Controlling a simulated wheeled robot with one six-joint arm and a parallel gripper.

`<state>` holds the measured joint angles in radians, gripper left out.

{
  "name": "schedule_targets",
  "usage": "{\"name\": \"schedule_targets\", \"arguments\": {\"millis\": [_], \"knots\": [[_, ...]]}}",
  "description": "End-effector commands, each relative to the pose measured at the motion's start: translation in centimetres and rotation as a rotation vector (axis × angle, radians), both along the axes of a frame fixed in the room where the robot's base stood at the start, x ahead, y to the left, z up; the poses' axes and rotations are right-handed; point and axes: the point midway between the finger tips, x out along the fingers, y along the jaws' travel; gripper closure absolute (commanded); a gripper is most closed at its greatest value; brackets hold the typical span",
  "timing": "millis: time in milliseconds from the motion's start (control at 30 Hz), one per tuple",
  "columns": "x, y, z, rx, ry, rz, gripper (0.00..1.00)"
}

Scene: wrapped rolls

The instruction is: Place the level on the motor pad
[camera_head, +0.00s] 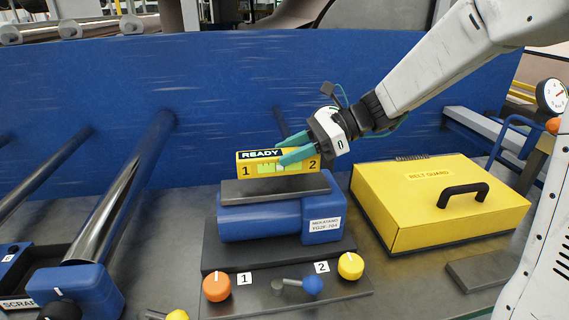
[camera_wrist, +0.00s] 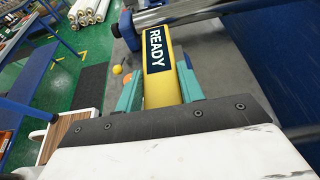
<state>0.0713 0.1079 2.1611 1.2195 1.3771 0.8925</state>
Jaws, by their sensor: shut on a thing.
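The level (camera_head: 247,168) is a yellow bar with a black READY label, the numbers 1 and 2, and a green vial window. It also shows in the wrist view (camera_wrist: 159,90), between the teal fingers. My gripper (camera_head: 284,151) is shut on the level near its right half in the head view. The motor pad (camera_head: 274,189) is a flat dark grey plate on top of the blue motor (camera_head: 262,221). The level lies lengthwise over the pad, roughly parallel to it. I cannot tell if it touches the pad.
A yellow belt guard box (camera_head: 411,205) with a black handle (camera_head: 462,194) stands right of the motor. Orange (camera_head: 216,287) and yellow (camera_head: 350,266) knobs and a blue-knobbed lever (camera_head: 312,285) are in front. A steel roller (camera_head: 128,190) is at left; a blue wall (camera_head: 230,85) stands behind.

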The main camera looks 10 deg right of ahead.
Motion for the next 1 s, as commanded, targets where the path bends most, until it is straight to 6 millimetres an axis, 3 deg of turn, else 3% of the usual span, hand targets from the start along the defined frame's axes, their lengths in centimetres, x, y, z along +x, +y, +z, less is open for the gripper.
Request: {"name": "schedule_targets", "arguments": {"millis": [233,467,833,867,900,933,1000], "knots": [[1.0,1.2,-0.6,0.001,0.001,0.000,0.96],[1.0,1.1,-3.5,0.001,0.002,-0.001,0.96],[1.0,1.1,-4.0,0.001,0.000,0.000,0.96],[1.0,1.1,-4.0,0.000,0.000,0.000,0.56],[1.0,1.1,-4.0,0.000,0.000,0.000,0.45],[1.0,1.1,-4.0,0.000,0.000,0.000,0.40],[1.0,1.1,-4.0,0.000,0.000,0.000,0.40]]}}
